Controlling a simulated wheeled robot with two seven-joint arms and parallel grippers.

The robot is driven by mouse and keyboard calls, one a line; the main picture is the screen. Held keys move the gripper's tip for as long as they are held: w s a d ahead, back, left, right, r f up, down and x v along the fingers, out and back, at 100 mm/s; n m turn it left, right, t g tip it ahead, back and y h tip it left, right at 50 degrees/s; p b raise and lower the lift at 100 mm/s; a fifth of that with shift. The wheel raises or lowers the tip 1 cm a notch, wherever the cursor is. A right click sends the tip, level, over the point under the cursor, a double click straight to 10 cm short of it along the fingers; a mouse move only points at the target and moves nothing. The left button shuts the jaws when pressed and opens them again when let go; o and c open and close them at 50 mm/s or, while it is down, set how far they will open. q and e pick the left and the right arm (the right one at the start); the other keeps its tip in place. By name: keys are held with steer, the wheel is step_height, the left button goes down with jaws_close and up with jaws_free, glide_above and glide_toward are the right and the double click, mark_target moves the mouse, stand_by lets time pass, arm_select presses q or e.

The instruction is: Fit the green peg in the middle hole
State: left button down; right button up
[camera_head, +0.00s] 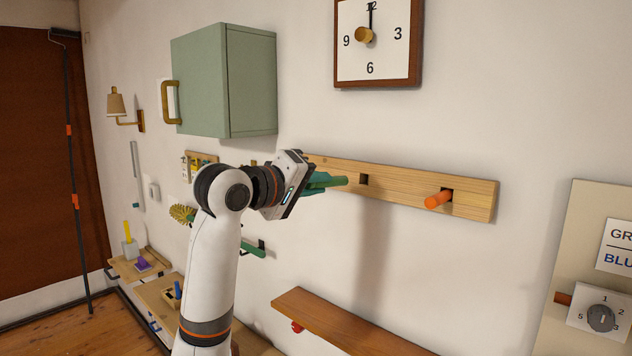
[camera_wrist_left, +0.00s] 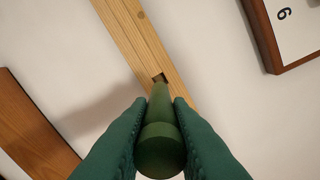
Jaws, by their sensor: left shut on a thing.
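The green peg (camera_head: 336,181) is held by my left gripper (camera_head: 322,181), which is shut on it. In the wrist view the green peg (camera_wrist_left: 160,145) lies between the two green fingers, its far end pointing at a dark square hole (camera_wrist_left: 159,79). The pale wooden board (camera_head: 400,183) is fixed to the wall and also shows in the wrist view (camera_wrist_left: 130,40). In the head view its middle hole (camera_head: 364,179) is empty, just right of the peg's tip. An orange peg (camera_head: 437,200) sticks out of the right hole. My gripper hides the board's left part.
A green cabinet (camera_head: 225,80) hangs at upper left and a clock (camera_head: 378,40) above the board. A brown shelf (camera_head: 345,325) juts out below. A panel with a dial (camera_head: 601,318) is at right. The wall around the board's right end is bare.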

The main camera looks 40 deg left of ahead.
mark_target(346, 180)
arm_select(q)
steer(key=shift+w, duration=0.65)
steer(key=w, duration=0.1)
steer(key=w+p, duration=0.1)
steer(key=w, duration=0.1)
steer(key=shift+w+d+f, duration=0.15)
steer(key=shift+d+f, duration=0.05)
steer(key=shift+f, duration=0.1)
steer(key=shift+w+p, duration=0.3)
steer(key=shift+w, duration=0.05)
steer(key=shift+w+f, duration=0.1)
steer(key=shift+w, duration=0.05)
steer(key=shift+p, duration=0.65)
stand_by(0.6)
steer(key=shift+w+d+f+p, duration=0.15)
steer(key=shift+w+p, duration=0.3)
steer(key=shift+w, duration=0.75)
steer(key=shift+w+f, duration=0.15)
steer(key=shift+w, duration=0.95)
